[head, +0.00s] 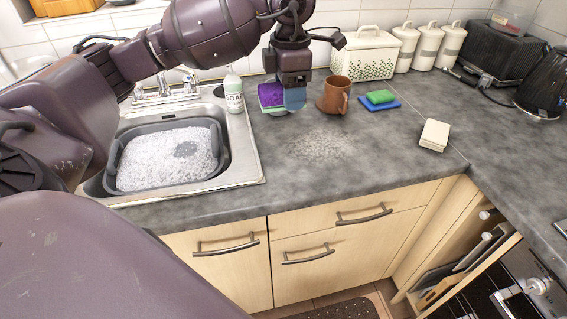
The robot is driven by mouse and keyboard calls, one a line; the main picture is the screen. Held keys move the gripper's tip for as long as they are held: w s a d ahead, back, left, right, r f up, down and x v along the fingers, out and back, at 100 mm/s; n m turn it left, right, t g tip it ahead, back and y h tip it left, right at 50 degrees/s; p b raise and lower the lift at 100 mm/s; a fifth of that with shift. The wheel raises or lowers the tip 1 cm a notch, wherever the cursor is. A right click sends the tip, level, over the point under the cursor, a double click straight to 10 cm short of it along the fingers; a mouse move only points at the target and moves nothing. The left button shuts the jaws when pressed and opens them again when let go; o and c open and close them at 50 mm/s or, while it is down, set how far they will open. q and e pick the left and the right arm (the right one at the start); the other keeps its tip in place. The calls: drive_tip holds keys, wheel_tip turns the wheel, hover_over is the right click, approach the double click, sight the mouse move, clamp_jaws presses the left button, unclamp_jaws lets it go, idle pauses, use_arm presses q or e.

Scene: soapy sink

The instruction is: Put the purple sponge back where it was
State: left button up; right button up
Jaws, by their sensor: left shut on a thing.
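The purple sponge (270,96) is at the counter's back, just right of the soap bottle, with its purple face showing. My left gripper (289,93) comes down from above and is shut on the sponge at its right side. A blue-grey patch shows at the gripper's tip; I cannot tell whether it is part of the gripper or another thing. I cannot tell whether the sponge touches the counter. My right gripper is not in view.
The sink (247,140) holds a grey tub (219,150) of suds. A soap bottle (233,92) stands left of the sponge, a brown mug (336,97) right of it. Beyond are a green sponge (380,96) on a blue one (384,106) and a cream block (434,135). The front counter is clear, with a wet patch.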

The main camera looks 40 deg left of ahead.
sight(288, 167)
use_arm(q)
wheel_tip(288, 167, down, 18)
drive_tip(key=shift+f+b, duration=0.1)
drive_tip(key=shift+b, duration=0.6)
drive_tip(key=shift+f, duration=0.1)
drive_tip(key=o, duration=0.8)
wheel_tip(288, 167, up, 12)
drive_tip(key=shift+r+p, duration=0.2)
drive_tip(key=shift+p, duration=0.3)
drive_tip(key=shift+s, duration=0.1)
